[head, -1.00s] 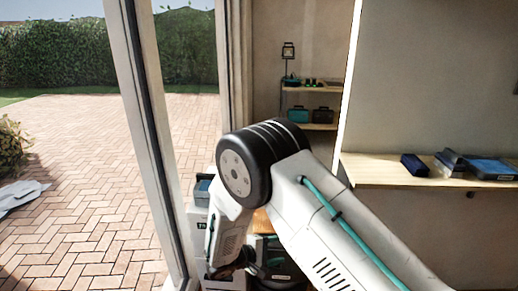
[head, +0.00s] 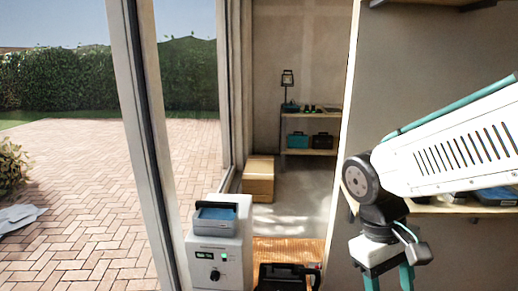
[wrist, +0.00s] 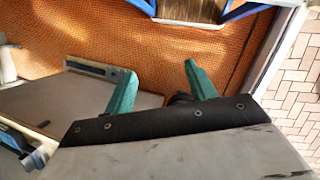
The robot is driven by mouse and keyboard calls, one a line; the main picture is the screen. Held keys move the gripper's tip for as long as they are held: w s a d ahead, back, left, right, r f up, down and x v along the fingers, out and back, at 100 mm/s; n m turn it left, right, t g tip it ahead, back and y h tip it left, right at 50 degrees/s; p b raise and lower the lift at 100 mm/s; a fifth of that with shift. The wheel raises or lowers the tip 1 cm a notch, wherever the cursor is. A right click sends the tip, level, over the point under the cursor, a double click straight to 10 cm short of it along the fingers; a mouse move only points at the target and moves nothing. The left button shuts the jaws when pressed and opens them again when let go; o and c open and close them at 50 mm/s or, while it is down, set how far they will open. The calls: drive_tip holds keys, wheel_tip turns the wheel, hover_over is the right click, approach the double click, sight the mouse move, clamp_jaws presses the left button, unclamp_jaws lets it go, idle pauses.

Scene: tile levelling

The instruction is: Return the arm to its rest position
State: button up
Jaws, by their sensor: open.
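My gripper (head: 389,281) hangs at the lower right of the head view, below my bent white arm. Its two teal fingers point down and are cut off by the bottom edge. In the wrist view my gripper (wrist: 158,72) shows its teal fingers spread apart with nothing between them. Orange flooring lies beyond the fingertips.
A white machine (head: 214,258) with a blue-topped tray stands at lower centre beside a black case (head: 285,277). A wooden wall shelf (head: 440,207) is behind my arm. A cardboard box (head: 259,180) and rear shelves (head: 312,151) stand farther back. A door frame (head: 150,150) is left.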

drive_tip(key=s+d+r+m+t+y, duration=0.2)
drive_tip(key=s+d+r+m+t, duration=0.1)
drive_tip(key=s+r, duration=0.3)
drive_tip(key=shift+s+d+r+m+t+y, duration=0.3)
drive_tip(key=shift+s+d+t, duration=0.25)
drive_tip(key=shift+s, duration=0.25)
drive_tip(key=shift+a, duration=0.1)
